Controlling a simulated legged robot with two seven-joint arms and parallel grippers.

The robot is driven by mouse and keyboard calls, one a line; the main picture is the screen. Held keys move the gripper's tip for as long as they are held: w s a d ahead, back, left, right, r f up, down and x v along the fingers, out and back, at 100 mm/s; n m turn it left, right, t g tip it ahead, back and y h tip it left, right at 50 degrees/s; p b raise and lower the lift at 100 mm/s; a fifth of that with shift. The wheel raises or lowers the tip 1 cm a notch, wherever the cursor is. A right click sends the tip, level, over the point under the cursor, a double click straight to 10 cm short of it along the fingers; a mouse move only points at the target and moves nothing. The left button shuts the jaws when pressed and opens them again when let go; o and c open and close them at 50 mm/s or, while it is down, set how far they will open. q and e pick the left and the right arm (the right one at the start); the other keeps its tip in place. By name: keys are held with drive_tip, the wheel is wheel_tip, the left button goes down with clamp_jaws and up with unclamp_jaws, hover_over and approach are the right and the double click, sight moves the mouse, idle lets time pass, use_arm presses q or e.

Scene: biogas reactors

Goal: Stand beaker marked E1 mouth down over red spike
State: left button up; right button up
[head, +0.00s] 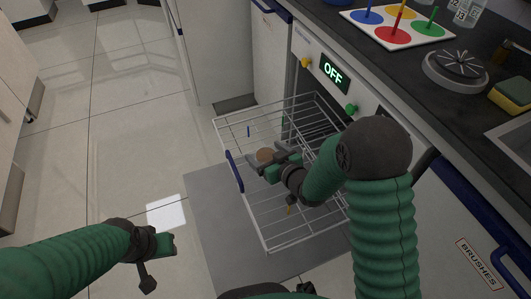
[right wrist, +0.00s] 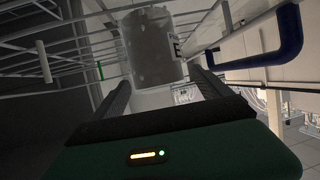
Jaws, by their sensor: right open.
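My right gripper (head: 272,164) is inside the pulled-out wire rack. In the right wrist view its two fingers (right wrist: 160,82) are open, with a grey, cloudy beaker (right wrist: 152,48) just beyond and between the tips. A brownish round top (head: 264,154) by the fingers in the head view looks like the same beaker. The red spike (head: 398,18) stands on a red disc on the white board (head: 447,37) on the counter. My left gripper (head: 160,246) hangs over the floor at lower left; its jaws are unclear.
The wire rack (head: 262,232) has a blue handle (head: 235,171) and extends from a machine whose display (head: 333,73) reads OFF. Blue, yellow and green discs share the board. Glass beakers (head: 466,12) stand behind it. A round dark spiked fixture (head: 455,70) and sponge (head: 512,94) lie right.

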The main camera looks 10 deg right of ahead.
drive_tip(key=p+v, duration=1.5)
drive_tip(key=v, duration=0.1)
drive_tip(key=shift+s, duration=0.35)
drive_tip(key=shift+d+r, duration=0.1)
drive_tip(key=shift+d, duration=0.05)
